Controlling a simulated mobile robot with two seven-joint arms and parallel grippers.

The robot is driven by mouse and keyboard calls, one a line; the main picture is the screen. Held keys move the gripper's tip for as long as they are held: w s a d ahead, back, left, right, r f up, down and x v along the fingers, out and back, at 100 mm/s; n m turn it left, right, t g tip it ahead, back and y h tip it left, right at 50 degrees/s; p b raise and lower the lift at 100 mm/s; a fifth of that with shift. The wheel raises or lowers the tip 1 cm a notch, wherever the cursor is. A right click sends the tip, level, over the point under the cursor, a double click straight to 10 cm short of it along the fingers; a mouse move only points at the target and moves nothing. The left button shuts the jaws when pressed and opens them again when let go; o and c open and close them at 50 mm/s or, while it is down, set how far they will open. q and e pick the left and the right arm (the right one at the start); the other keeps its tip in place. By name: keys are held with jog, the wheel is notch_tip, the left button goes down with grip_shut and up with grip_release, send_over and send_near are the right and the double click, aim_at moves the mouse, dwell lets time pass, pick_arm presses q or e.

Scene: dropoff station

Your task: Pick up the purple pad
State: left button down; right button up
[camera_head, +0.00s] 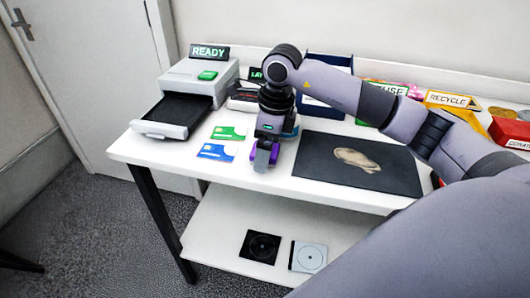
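The purple pad (274,154) is near the front edge of the white table, left of the dark mat. Only small purple parts show on both sides of my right gripper (263,161); the rest is hidden behind it. My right arm reaches in from the right and bends down, with the gripper pointing down right at the pad. I cannot tell whether its fingers are open or shut on the pad, or whether the pad is touching the table. My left gripper is not in view.
A printer-like machine (197,80) with a READY sign stands at the left. A green card (228,133) and a blue card (217,152) lie beside the gripper. A dark mat (318,151) bears a beige item (356,159). Labelled bins (451,100) stand at the back right.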

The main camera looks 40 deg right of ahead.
jog(key=c, duration=1.1)
jog(key=shift+r, duration=0.15)
jog(key=shift+c, duration=0.2)
notch_tip(320, 180, up, 20)
jog(key=p, duration=0.2)
